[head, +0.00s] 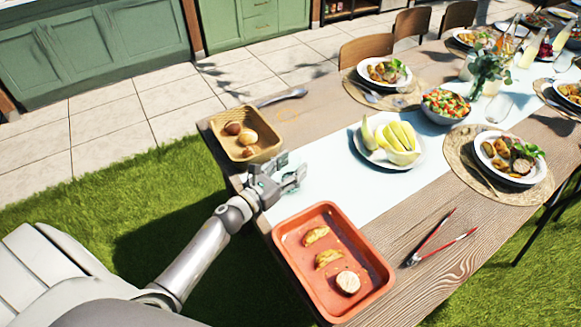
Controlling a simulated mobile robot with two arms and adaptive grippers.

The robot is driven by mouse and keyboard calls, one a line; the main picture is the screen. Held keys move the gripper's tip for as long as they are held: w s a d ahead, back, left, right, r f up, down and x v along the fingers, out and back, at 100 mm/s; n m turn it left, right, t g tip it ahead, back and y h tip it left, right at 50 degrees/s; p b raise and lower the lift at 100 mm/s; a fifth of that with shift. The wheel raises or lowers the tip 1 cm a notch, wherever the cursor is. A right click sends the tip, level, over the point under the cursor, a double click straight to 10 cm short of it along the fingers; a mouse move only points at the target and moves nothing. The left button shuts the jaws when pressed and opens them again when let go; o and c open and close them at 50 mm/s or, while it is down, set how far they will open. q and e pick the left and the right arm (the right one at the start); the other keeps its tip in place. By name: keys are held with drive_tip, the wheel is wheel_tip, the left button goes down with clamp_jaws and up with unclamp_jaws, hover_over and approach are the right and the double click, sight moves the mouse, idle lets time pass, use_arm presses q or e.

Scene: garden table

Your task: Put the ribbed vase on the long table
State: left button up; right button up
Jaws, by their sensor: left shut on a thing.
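The long table (345,215) is wooden, with a pale runner along its middle. My left gripper (292,182) is over its near end, between the basket and the red tray. It is shut on a clear, glassy thing that shows only faintly at the fingers. I take this to be the ribbed vase, but its ribs and outline cannot be made out. Whether it touches the table cannot be told. My right gripper is not in view.
A bread basket (215,127) is beyond the gripper and a red tray (283,236) nearer. Tongs (436,240), a plate of melon slices (368,151), a salad bowl (428,114) and set plates stand to the right. Bare runner lies right of the gripper.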

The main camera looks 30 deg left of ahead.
use_arm(q)
drive_tip(key=shift+f, duration=0.1)
drive_tip(key=o, duration=1.2)
drive_tip(key=shift+s, duration=0.1)
drive_tip(key=b+v, duration=0.2)
drive_tip(key=v, duration=0.8)
drive_tip(key=shift+s+a, duration=0.1)
drive_tip(key=shift+s, duration=0.25)
drive_tip(key=shift+s+a, duration=0.15)
drive_tip(key=shift+s, duration=0.4)
